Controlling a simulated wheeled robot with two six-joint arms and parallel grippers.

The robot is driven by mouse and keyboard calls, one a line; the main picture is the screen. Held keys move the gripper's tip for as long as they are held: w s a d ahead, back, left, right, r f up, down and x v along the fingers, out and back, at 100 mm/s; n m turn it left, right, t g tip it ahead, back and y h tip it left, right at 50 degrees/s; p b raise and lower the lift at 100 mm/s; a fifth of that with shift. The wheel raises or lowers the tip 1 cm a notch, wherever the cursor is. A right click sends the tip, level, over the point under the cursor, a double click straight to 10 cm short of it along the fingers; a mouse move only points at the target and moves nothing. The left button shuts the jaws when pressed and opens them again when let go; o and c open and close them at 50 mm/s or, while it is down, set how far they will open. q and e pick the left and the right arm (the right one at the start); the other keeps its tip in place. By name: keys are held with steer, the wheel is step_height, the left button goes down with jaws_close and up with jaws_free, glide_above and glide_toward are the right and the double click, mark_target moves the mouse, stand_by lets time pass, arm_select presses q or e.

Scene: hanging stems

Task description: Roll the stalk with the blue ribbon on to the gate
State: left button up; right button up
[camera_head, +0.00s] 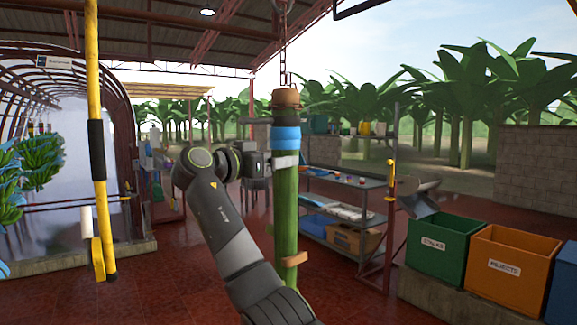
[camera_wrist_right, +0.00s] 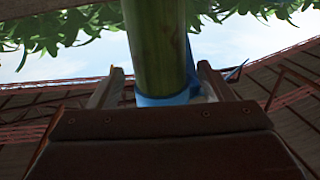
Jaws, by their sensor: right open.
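The green stalk (camera_head: 286,205) hangs upright from a chain (camera_head: 284,60), in the middle of the head view. A blue ribbon (camera_head: 286,138) is wrapped around its upper part, under a dark band and a brown top. My right gripper (camera_head: 284,161) is at the stalk just below the ribbon. In the right wrist view the stalk (camera_wrist_right: 156,45) stands between the two open fingers, with the blue ribbon (camera_wrist_right: 165,98) low between them. Whether a finger touches the stalk I cannot tell. I cannot make out a gate for certain. My left gripper is not in view.
A yellow pole (camera_head: 96,150) with a black sleeve hangs at the left, by blue-wrapped banana bunches (camera_head: 38,163). A metal shelf (camera_head: 345,190) stands behind the stalk. A green bin (camera_head: 440,248) and an orange bin (camera_head: 508,268) stand at the right. Red floor lies open around.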

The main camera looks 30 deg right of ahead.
steer(key=b+v, duration=0.2)
steer(key=v, duration=0.9)
steer(key=shift+a, duration=0.2)
